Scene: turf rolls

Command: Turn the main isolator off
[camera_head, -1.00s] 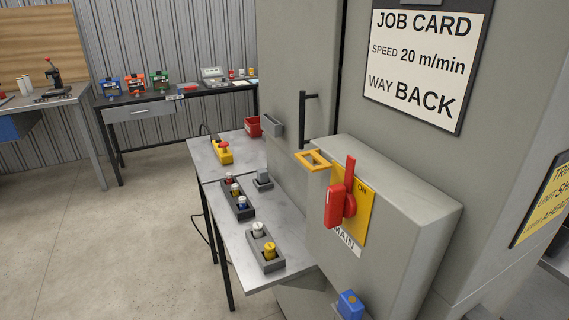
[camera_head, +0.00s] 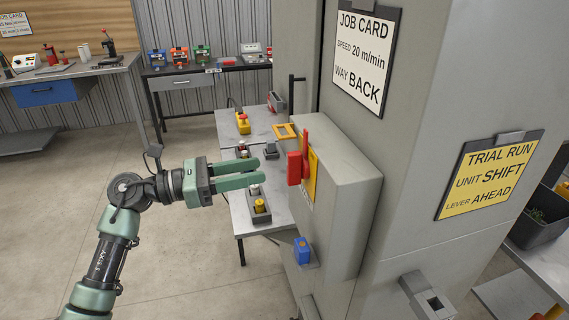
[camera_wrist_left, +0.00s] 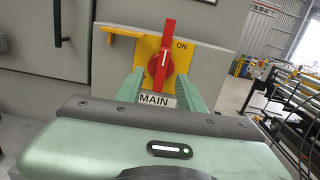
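The main isolator is a red rotary handle (camera_head: 296,166) on a yellow plate (camera_head: 312,172), on the side of a grey box (camera_head: 345,200). In the left wrist view the red handle (camera_wrist_left: 166,52) stands upright, with "ON" at its upper right and a "MAIN" label (camera_wrist_left: 157,100) below. A yellow hasp (camera_head: 285,131) sticks out beside it. My left gripper (camera_head: 268,174) is open and empty, its green fingers pointing at the handle from a short distance. My right gripper is not in view.
A narrow metal table (camera_head: 240,215) with button boxes stands behind my left gripper. A blue padlock-like item (camera_head: 302,250) sits low on the box's side. A job card (camera_head: 364,60) and a yellow trial run card (camera_head: 488,177) hang on the cabinet. Floor at left is clear.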

